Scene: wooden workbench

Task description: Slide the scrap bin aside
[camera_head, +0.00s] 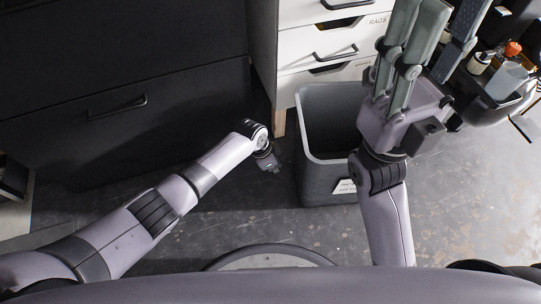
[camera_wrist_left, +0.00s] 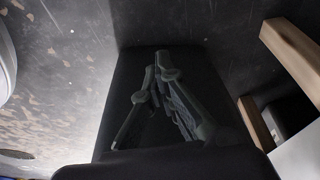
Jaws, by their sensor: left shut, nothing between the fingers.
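The scrap bin (camera_head: 320,182) is a grey, open-topped box standing on the floor in front of the white drawers. A white label (camera_head: 345,187) is on its near side, and my right arm hides its right part. My left gripper (camera_head: 268,160) is low, just left of the bin, pointing down with a small gap visible in the head view. In the left wrist view its fingers (camera_wrist_left: 162,72) are shut and empty before a dark surface that seems to be the bin's wall (camera_wrist_left: 112,110). I cannot tell whether they touch it. My right gripper (camera_head: 412,35) is raised over the bin's right side.
A white drawer unit (camera_head: 300,58) on wooden legs (camera_head: 278,122) stands behind the bin. A black drawer cabinet (camera_head: 110,140) stands at the left. Tools and containers (camera_head: 505,75) crowd the upper right. Scuffed floor (camera_head: 455,205) is clear at the lower right.

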